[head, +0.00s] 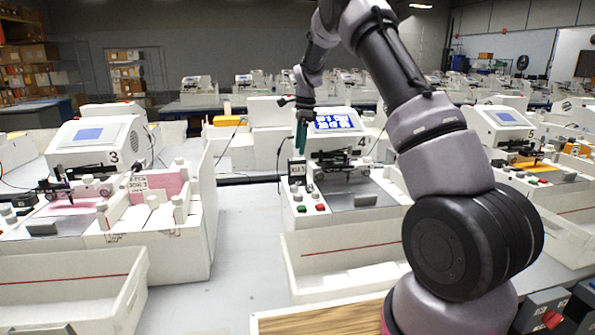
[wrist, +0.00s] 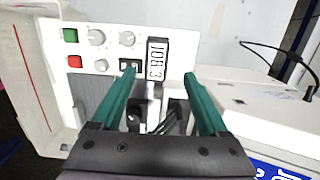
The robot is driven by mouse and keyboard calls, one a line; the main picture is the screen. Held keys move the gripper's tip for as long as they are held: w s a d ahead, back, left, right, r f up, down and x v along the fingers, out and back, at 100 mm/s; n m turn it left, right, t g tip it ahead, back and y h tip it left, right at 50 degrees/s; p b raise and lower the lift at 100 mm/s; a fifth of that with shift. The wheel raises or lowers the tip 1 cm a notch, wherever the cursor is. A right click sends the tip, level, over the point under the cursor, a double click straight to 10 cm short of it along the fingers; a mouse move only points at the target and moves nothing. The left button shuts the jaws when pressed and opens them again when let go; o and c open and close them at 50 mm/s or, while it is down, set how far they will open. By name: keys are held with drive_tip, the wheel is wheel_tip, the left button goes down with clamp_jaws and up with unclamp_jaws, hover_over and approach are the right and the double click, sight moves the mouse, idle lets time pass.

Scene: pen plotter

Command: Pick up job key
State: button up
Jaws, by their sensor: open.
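The job key (wrist: 157,60), a dark block with a white face lettered "JOB 3", stands on the white control panel of plotter 4 in the wrist view. It also shows in the head view (head: 297,170) at the panel's left side. My gripper (wrist: 161,72), with two teal fingers, is open and empty above the panel. In the head view my gripper (head: 301,138) is above the key. I cannot tell the exact gap between them.
The panel (wrist: 85,52) carries knobs, a green button (wrist: 70,35) and a red button (wrist: 75,61). Plotter 4's lit screen (head: 335,121) stands close right of my gripper. Plotter 3 (head: 90,140) is at left. An open white tray (head: 340,262) is in front.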

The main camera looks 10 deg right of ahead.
sight(296, 168)
drive_tip(key=f, duration=0.3)
drive_tip(key=a+f, duration=0.1)
drive_tip(key=f, duration=0.5)
drive_tip(key=shift+s+a, duration=0.3)
clamp_jaws()
